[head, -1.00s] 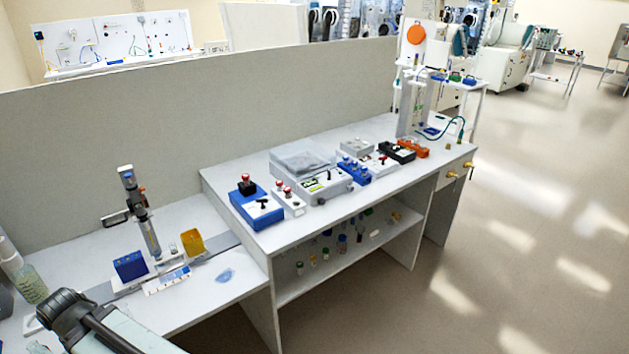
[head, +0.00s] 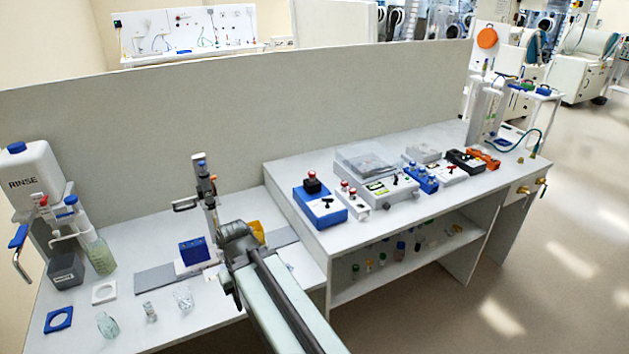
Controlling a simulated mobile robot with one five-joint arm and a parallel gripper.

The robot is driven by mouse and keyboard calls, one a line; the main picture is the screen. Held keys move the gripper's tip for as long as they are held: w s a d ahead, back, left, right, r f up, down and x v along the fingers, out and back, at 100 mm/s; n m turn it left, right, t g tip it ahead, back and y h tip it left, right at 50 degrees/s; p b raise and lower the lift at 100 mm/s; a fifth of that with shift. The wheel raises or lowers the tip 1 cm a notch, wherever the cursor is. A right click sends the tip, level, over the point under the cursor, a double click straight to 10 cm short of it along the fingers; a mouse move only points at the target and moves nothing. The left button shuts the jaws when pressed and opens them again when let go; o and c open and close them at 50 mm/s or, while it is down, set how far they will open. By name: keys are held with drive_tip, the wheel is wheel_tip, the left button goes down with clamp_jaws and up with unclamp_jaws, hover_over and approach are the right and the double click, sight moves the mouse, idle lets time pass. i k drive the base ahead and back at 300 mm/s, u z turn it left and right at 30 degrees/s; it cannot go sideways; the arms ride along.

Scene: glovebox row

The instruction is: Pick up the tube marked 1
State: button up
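I cannot make out a tube marked 1; no number is readable at this size. Several small capped vials or tubes stand on the shelf under the right bench, among them one with a green cap (head: 382,258) and one with a blue cap (head: 399,251). Upright tube-like parts (head: 487,110) stand at the far right end of the bench. My arm (head: 275,290) reaches up from the bottom over the front of the lower left bench. My gripper's fingers do not show; the dark joint at the arm's upper end covers part of the bench.
The lower bench holds a RINSE container (head: 32,182), a grey bin (head: 66,271), a wash bottle (head: 100,256), small glassware (head: 183,298), and a blue block (head: 194,251) by an upright stand (head: 206,190). The raised bench carries a blue box (head: 320,207) and scale-like device (head: 376,188). Right floor is open.

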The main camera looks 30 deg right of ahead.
sight(312, 174)
drive_tip(key=z, duration=0.05)
drive_tip(key=i, duration=1.45)
drive_tip(key=u, duration=0.05)
